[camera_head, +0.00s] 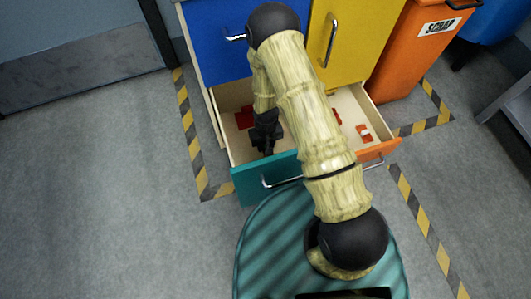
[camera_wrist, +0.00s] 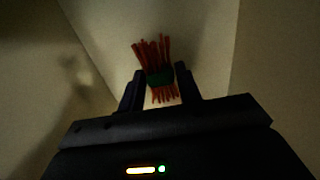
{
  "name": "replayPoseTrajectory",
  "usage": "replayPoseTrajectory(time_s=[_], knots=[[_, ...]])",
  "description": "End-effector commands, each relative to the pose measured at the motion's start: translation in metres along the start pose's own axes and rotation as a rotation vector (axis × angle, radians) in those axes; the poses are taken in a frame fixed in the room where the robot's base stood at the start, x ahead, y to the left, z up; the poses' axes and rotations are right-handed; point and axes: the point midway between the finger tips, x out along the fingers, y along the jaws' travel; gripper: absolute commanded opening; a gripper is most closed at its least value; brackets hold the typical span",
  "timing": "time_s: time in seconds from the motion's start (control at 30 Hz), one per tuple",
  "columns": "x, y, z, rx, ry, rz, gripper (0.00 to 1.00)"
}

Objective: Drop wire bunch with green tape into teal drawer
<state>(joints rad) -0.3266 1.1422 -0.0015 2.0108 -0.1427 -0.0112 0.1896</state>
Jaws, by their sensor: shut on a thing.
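The teal drawer (camera_head: 247,184) stands open below a blue cabinet front in the head view. My gripper (camera_head: 266,148) reaches down into it, over its pale inside. In the wrist view my gripper (camera_wrist: 160,85) is shut on the wire bunch (camera_wrist: 152,52), a bundle of red-orange wires bound with green tape (camera_wrist: 160,78). The wire ends stick out past the fingers. Pale drawer walls surround it in this view. I cannot tell how far the bunch is above the drawer floor. In the head view the bunch is hidden by my gripper and arm.
A red item (camera_head: 245,117) lies inside the teal drawer near its back left. The orange drawer (camera_head: 377,151) to the right is also open, with small red-orange items (camera_head: 364,132) inside. An orange scrap bin (camera_head: 413,50) stands at the right. The floor at left is clear.

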Motion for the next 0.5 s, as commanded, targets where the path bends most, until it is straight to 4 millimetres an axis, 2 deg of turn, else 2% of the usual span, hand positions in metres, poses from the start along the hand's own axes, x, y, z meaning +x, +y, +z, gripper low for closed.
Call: replayPoseTrajectory(time_s=[0.03,0.07,0.37,0.5], knots=[[0.011,0.0,0.0,0.0,0.0,0.0,0.11],[0.013,0.0,0.0,0.0,0.0,0.0,0.11],[0.013,0.0,0.0,-0.001,0.0,0.0,0.11],[0.023,0.0,0.0,-0.001,-0.001,0.0,0.11]])
